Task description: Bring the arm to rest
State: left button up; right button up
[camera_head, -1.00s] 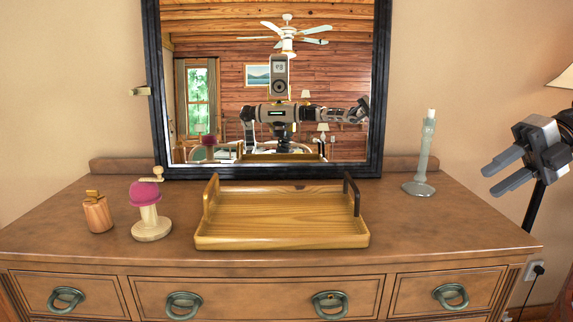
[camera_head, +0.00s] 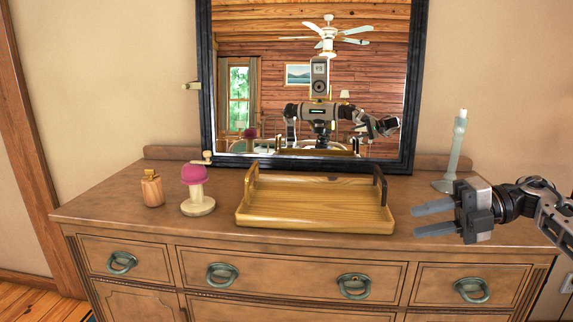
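My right gripper (camera_head: 434,219) is in the head view at the right, in front of the right part of the dresser top. Its two grey fingers point left and stand apart with nothing between them. It appears close to the right end of the wooden tray (camera_head: 315,225), and I cannot tell the gap in depth. Behind it stands a pale candlestick (camera_head: 456,150), its base partly hidden by the gripper. My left gripper is not directly in view.
The dresser (camera_head: 120,215) holds a small wooden bottle (camera_head: 152,190) and a stand with a pink cushion top (camera_head: 195,175) left of the tray. A black-framed mirror (camera_head: 205,90) stands behind, reflecting the room and my body. Open floor (camera_head: 35,300) shows at lower left.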

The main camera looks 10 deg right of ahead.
jog(key=s+a+f+m+t+y, duration=0.2)
jog(key=a+f+m+t, duration=0.85)
jog(key=a, duration=0.65)
jog(key=s+f+m+g+h, duration=0.3)
jog(key=s+f+m+h, duration=1)
jog(key=s+f+m, duration=0.7)
jog(key=shift+s+a+f+m, duration=0.25)
jog(key=shift+a+m, duration=0.1)
jog(key=shift+m, duration=0.2)
